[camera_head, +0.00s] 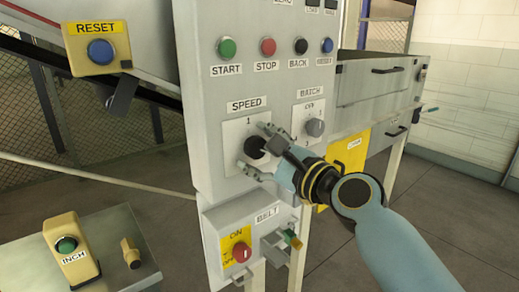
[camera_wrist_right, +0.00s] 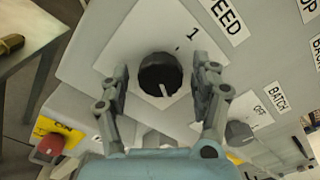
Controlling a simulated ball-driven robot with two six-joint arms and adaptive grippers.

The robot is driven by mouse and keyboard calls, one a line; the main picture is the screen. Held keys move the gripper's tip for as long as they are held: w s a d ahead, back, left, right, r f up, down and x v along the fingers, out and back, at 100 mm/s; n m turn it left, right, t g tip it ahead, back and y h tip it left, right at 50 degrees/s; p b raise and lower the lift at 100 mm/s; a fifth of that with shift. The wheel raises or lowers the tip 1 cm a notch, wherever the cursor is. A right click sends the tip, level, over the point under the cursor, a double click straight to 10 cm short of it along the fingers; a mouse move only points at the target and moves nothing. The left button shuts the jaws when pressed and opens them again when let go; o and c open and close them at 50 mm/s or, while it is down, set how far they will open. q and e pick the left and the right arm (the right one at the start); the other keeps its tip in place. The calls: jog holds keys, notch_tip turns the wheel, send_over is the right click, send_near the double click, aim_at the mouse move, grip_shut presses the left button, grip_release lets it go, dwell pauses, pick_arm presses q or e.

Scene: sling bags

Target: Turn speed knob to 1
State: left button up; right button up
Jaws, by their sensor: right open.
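The speed knob (camera_head: 255,147) is a black dial on a pale square plate under the SPEED label (camera_head: 246,104), on the front of the grey control panel. A "1" is printed on the plate above it. My right gripper (camera_head: 256,150) is open at the knob, its fingers above and below it in the head view. In the right wrist view the knob (camera_wrist_right: 161,73) sits between the two open fingers (camera_wrist_right: 162,90), with a gap on each side. Its white pointer line runs toward the lower edge, away from the "1". My left gripper is not in view.
The grey BATCH knob (camera_head: 315,127) is close to the right of my gripper. START (camera_head: 226,47) and STOP (camera_head: 268,46) buttons are above. An INCH button box (camera_head: 70,248) stands at lower left.

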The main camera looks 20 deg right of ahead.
jog(key=shift+c, duration=1)
jog(key=c, duration=1)
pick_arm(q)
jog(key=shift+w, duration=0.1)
